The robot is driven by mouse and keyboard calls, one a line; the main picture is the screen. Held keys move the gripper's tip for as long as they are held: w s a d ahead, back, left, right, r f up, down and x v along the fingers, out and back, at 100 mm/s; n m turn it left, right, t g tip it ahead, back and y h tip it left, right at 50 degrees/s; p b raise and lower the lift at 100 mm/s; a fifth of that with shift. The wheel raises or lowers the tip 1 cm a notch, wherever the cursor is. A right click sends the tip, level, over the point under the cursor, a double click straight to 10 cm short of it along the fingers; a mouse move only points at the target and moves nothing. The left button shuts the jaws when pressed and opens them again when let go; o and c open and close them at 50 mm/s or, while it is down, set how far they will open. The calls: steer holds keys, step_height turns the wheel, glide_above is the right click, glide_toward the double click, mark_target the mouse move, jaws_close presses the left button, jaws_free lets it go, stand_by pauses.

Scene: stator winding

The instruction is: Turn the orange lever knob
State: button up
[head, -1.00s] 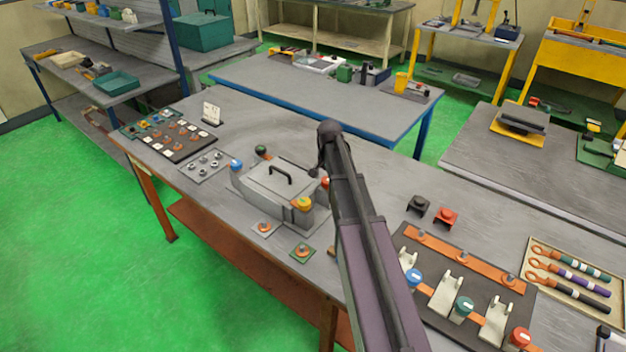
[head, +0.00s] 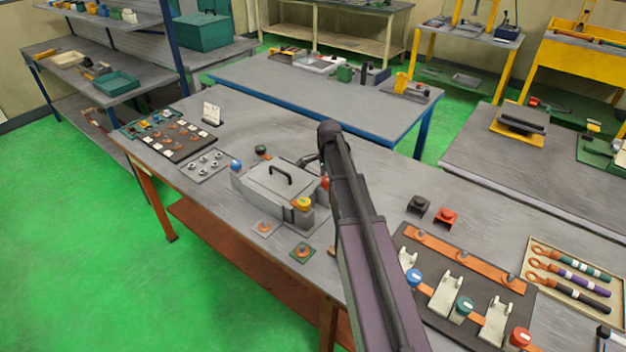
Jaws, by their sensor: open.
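A grey box (head: 268,196) with a black lid handle stands on the workbench, with coloured knobs around its edge. An orange-red knob (head: 325,183) is at its right end, partly covered by my arm. A yellow-orange knob (head: 304,202) is at its front right corner. I cannot tell for sure which of these two is the lever knob. My gripper (head: 309,162) is open, just above and beyond the box's right end, near the orange-red knob. It appears small and partly hidden by my arm; I see no contact with a knob.
To the right are a black block (head: 418,204), a red block (head: 446,217) and a dark panel with an orange bar (head: 465,258).

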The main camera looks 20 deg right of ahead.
mark_target(327, 180)
steer(key=m, duration=0.6)
steer(key=shift+m, duration=0.3)
steer(key=m, duration=0.5)
steer(key=shift+r+m, duration=0.1)
steer(key=shift+m, duration=0.2)
step_height(327, 180, up, 14)
steer(key=p, duration=1.4)
steer(key=s+a+f+n+b, duration=0.4)
steer(key=s+a+n, duration=0.4)
steer(key=n, duration=0.5)
steer(key=shift+s+f, duration=0.15)
steer(key=shift+s, duration=0.5)
